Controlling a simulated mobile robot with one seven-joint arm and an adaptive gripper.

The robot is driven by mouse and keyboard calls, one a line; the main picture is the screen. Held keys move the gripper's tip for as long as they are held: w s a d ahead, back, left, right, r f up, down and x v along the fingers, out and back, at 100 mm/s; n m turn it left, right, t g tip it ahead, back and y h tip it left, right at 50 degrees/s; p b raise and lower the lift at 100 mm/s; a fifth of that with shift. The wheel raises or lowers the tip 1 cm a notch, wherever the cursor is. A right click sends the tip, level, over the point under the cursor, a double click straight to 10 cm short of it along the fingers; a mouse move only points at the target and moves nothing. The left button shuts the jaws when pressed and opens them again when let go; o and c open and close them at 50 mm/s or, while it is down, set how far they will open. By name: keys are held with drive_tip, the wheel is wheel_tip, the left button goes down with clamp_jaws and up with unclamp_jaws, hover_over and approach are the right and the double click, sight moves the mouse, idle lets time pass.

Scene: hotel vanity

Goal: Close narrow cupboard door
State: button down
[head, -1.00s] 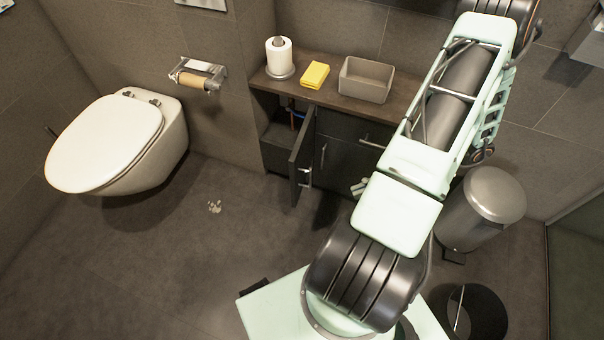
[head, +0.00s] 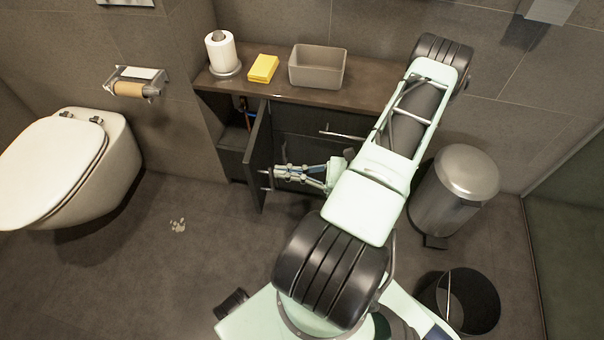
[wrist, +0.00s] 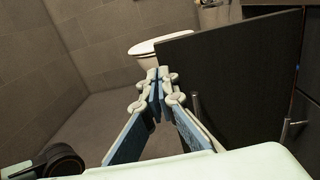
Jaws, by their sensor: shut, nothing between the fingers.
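The narrow cupboard door (head: 256,162) is dark and stands open at the left end of the vanity, swung out into the room. The cupboard opening (head: 234,135) behind it shows a dark inside with a blue and orange pipe. My gripper (head: 268,176) is shut and empty, on the right of the door, close to its outer face and handle. In the wrist view, the closed fingertips (wrist: 156,78) overlap the left edge of the door (wrist: 235,70). I cannot tell whether they touch it. A metal handle (wrist: 196,104) shows on the door's face.
The countertop (head: 285,95) bears a paper roll (head: 221,52), a yellow cloth (head: 263,68) and a grey box (head: 317,67). The toilet (head: 70,165) is at left. A metal bin (head: 455,190) and a black bin (head: 470,300) stand at right.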

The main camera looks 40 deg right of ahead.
sight(251, 168)
drive_tip(key=b+x, duration=0.1)
drive_tip(key=x, duration=0.4)
drive_tip(key=shift+w+a, duration=0.25)
drive_tip(key=shift+w, duration=0.05)
drive_tip(key=shift+w+a, duration=0.15)
